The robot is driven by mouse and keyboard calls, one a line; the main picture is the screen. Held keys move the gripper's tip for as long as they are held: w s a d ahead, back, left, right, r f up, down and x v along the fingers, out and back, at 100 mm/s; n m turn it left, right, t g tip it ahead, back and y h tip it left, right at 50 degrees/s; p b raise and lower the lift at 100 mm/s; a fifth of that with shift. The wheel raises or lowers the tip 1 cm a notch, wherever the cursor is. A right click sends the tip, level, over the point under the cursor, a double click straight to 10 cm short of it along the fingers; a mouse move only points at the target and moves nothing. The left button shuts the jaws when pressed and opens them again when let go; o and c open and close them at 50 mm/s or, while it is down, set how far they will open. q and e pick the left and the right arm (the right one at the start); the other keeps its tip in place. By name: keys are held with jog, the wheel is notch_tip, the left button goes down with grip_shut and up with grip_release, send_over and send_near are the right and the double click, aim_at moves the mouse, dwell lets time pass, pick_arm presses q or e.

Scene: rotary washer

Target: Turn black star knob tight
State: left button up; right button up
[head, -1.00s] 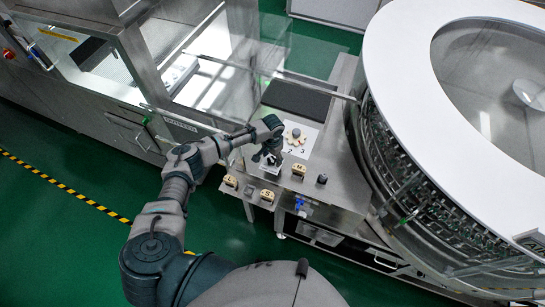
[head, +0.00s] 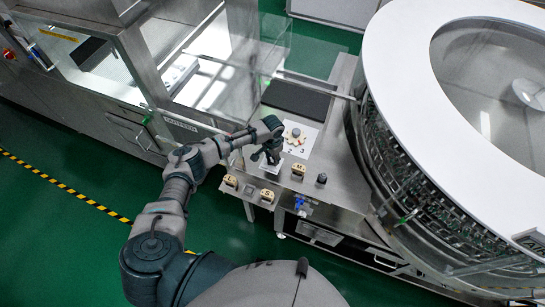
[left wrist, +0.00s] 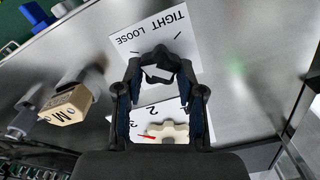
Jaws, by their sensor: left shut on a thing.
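The black star knob (left wrist: 160,66) sits between the fingertips of my left gripper (left wrist: 160,78) in the left wrist view. The gripper is shut on it, with a finger on each side. The knob is over a white card (left wrist: 128,38) printed TIGHT and LOOSE; the fingers hide its edges. In the head view my left gripper (head: 268,157) reaches down to the steel table, and the knob is hidden by it. My right gripper is not in view.
A cream dial (left wrist: 166,132) with a red pointer lies on a numbered card beside the gripper. Tan blocks (head: 298,170) and a dark knob (head: 322,179) stand on the table's near side. The large round washer (head: 395,110) is to the right.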

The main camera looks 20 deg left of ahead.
pick_arm(q)
jog(key=m+p, duration=0.1)
jog(key=m, duration=0.4)
jog(key=shift+d, duration=0.1)
jog(key=m, duration=0.5)
jog(key=shift+s+r, duration=0.1)
jog(key=m, duration=0.5)
jog(key=shift+m, duration=0.4)
jog(key=m, duration=0.5)
jog(key=shift+s+r, duration=0.1)
jog(key=shift+m, duration=0.4)
jog(key=o, duration=1.1)
jog(key=shift+o, duration=0.2)
